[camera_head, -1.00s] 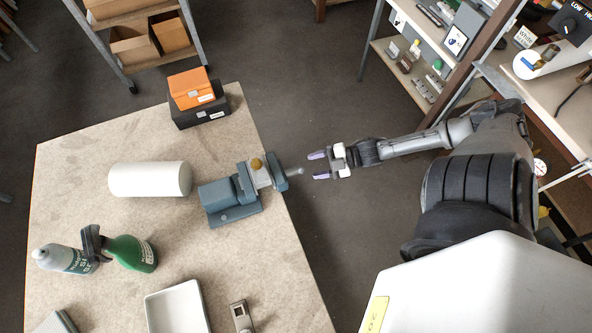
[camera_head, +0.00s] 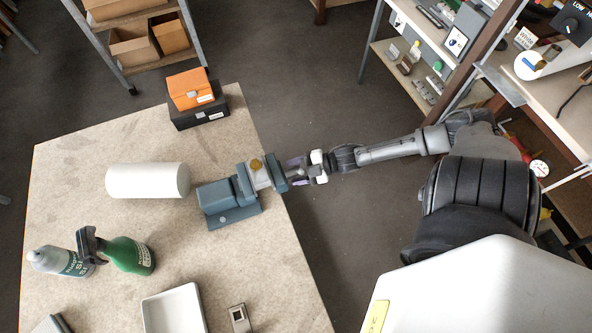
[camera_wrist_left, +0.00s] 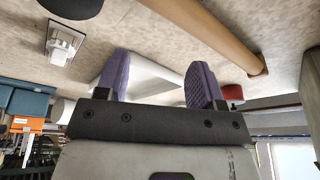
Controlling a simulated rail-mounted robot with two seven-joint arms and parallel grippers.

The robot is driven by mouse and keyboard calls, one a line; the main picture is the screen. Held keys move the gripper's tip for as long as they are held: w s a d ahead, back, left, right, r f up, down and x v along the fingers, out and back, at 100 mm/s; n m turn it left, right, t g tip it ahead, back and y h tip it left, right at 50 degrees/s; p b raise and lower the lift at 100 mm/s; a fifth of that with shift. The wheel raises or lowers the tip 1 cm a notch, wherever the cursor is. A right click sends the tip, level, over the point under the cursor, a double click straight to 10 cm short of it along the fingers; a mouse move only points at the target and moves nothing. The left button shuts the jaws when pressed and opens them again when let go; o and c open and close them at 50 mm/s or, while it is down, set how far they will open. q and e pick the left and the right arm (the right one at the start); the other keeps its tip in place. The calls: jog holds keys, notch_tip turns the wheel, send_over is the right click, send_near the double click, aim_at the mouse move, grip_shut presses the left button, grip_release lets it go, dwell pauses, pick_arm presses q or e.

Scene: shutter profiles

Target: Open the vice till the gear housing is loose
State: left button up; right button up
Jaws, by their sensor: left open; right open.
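The blue-grey vice (camera_head: 229,197) is on the table near its right edge. A light grey block with a brass-coloured knob, apparently the gear housing (camera_head: 259,175), sits between the vice jaws. My right gripper (camera_head: 296,171) is open at the right end of the vice, its purple fingers on either side of the screw end. The fingers largely hide the screw handle, and I cannot tell whether they touch it. My left gripper (camera_wrist_left: 157,75) is open and empty in the left wrist view, with its purple fingers wide apart; it is not in the head view.
A white cylinder (camera_head: 148,180) lies left of the vice. An orange box (camera_head: 190,90) on a black box (camera_head: 202,115) stands behind it. A green spray bottle (camera_head: 130,255), a grey bottle (camera_head: 55,261) and a white tray (camera_head: 172,312) are in front. Bare table lies between.

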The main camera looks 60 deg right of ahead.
jog(key=shift+c, duration=0.5)
pick_arm(q)
jog(key=shift+d, duration=0.2)
pick_arm(e)
grip_shut()
